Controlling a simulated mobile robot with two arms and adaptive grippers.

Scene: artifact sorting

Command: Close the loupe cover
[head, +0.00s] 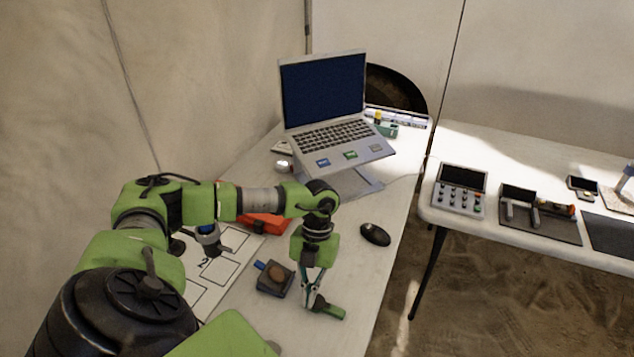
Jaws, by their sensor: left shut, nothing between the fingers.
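My left gripper (312,299) points down over the near table, with its fingertips together and nothing held. A small green piece (330,312) lies right at its fingertips; it looks like the loupe or its cover, but it is too small to tell whether the cover is open. I cannot tell whether the fingertips touch it. A dark square block (275,279) with a brown round top and a blue tab sits just left of the gripper. My right gripper is not in view.
A laptop (325,95) on a stand is behind the gripper. A black mouse (375,235) lies to the right, near the table edge. An orange-red case (266,223) and a marked white sheet (222,262) are to the left. A second table (510,150) holds trays and devices.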

